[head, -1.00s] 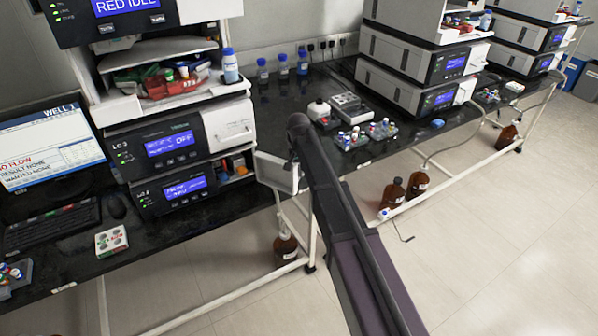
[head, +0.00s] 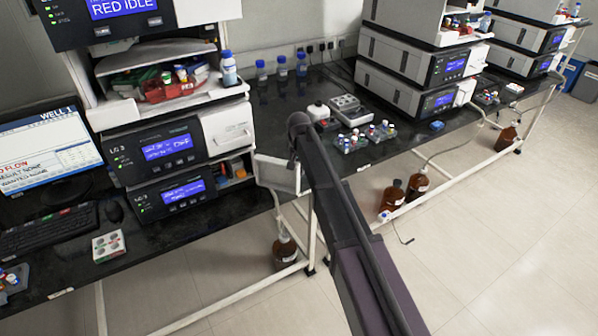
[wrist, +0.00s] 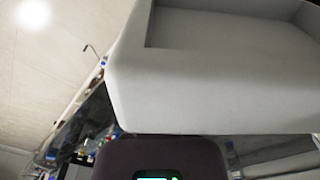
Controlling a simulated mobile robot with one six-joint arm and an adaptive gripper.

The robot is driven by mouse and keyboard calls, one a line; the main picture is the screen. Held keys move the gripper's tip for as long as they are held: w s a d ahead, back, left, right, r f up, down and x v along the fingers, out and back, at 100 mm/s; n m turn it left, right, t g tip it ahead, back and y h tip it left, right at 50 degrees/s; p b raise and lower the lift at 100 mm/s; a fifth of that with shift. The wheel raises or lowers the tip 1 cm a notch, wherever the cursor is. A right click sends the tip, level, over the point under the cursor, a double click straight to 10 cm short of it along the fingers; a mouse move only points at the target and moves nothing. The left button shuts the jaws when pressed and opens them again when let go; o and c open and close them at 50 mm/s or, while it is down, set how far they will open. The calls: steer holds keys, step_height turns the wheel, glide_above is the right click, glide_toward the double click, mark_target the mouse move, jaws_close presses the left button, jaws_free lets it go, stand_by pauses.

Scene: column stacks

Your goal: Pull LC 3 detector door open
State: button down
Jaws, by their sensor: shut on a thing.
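The detector door (head: 275,172) is a pale panel that stands swung out from the right end of the lower unit (head: 172,195) in the head view. Small coloured items (head: 236,167) show in the opening beside it. The unit labels are too small to read surely. My gripper (head: 294,158) is at the outer edge of the door and shut on it; my arm hides the fingertips. In the wrist view the door (wrist: 220,105) fills the upper right, with a recess in its face, above my dark gripper body.
The unit above has a closed white front panel (head: 228,130). A computer screen (head: 45,150) and keyboard (head: 45,230) stand at left. A brown bottle (head: 285,248) is on the floor below the bench (head: 195,232). The floor at front right is clear.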

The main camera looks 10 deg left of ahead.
steer(key=c, duration=0.7)
jaws_free()
steer(key=shift+w, duration=0.15)
steer(key=shift+c, duration=0.2)
